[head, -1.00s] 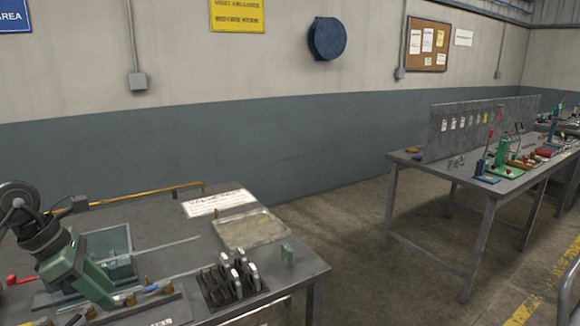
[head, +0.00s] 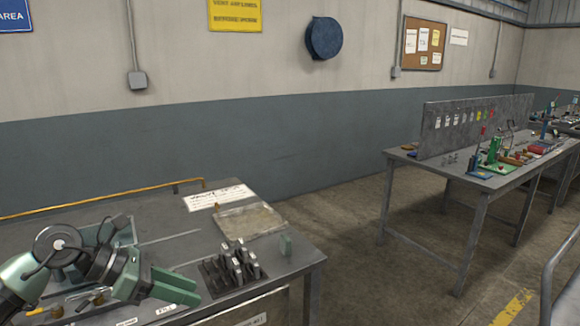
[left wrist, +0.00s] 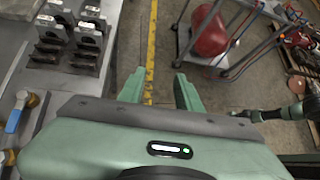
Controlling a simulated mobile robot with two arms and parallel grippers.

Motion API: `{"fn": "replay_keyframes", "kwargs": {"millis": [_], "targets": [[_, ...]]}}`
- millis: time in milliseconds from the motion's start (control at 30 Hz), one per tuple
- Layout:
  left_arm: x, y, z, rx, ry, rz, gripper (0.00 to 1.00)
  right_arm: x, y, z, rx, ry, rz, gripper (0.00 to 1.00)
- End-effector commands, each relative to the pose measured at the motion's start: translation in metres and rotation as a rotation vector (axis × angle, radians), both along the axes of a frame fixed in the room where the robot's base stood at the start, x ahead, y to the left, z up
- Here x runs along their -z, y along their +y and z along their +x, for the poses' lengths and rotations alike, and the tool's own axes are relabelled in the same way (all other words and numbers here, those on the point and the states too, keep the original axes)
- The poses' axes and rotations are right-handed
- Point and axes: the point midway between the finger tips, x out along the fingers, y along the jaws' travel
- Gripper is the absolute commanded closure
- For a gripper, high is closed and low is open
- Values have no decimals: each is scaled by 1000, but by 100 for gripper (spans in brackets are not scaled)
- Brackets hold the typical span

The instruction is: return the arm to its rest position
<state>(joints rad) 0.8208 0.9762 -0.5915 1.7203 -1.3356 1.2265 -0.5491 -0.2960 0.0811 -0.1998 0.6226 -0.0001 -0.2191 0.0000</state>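My left arm comes in from the left in the head view, over the near workbench (head: 300,262). Its green gripper (head: 182,286) points right, in front of a dark rack (head: 232,268). In the left wrist view the left gripper's two green fingers (left wrist: 160,90) are apart, with only floor and a yellow line showing between them. Nothing is held. A green and black arm part (left wrist: 290,112), seemingly of my right arm, shows at the right of the left wrist view. Its fingertips cannot be made out.
The rack holds several grey blocks. A tray (head: 250,221) and a white sign (head: 218,197) lie behind it. A cart (left wrist: 222,52) with a red object stands on the floor. Another workbench (head: 455,185) stands right, beyond open floor.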

Motion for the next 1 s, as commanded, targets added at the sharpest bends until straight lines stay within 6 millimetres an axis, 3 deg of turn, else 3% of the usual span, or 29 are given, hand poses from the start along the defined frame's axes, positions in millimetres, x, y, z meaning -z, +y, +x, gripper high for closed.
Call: {"fn": "replay_keyframes", "kwargs": {"millis": [100, 233, 367, 467, 567, 667, 800, 933, 967, 1000], "targets": [[-11, -60, -6, -24, 16, -266, 66, 0, 0, -6, 0, 8, -1, 64], [-45, -113, -11, -135, 96, -679, 66, 1, 0, -6, 0, 9, 0, 64], [-75, -119, -5, -336, 244, -1099, 66, 0, 1, -6, 0, 9, 0, 64], [-76, -97, 5, -549, 395, -1395, 66, 0, 1, -6, 0, 9, 1, 64], [-51, -63, 12, -810, 570, -1651, 66, 0, 1, -6, 0, 9, 1, 64], [-1, -26, 7, -1116, 758, -1861, 66, 0, 1, -6, 1, 9, 1, 64], [91, 11, -31, -1595, 1014, -2041, 66, 0, 2, -6, 1, 9, 1, 64], [164, 24, -90, -2018, 1200, -2080, 66, 0, 2, -6, 1, 9, 1, 64], [178, 24, -104, 2025, -1188, 1996, 66, 0, 2, -6, 1, 8, 1, 64], [192, 24, -121, 2023, -1167, 1890, 66, 0, 2, -6, 1, 8, 1, 64]]}}
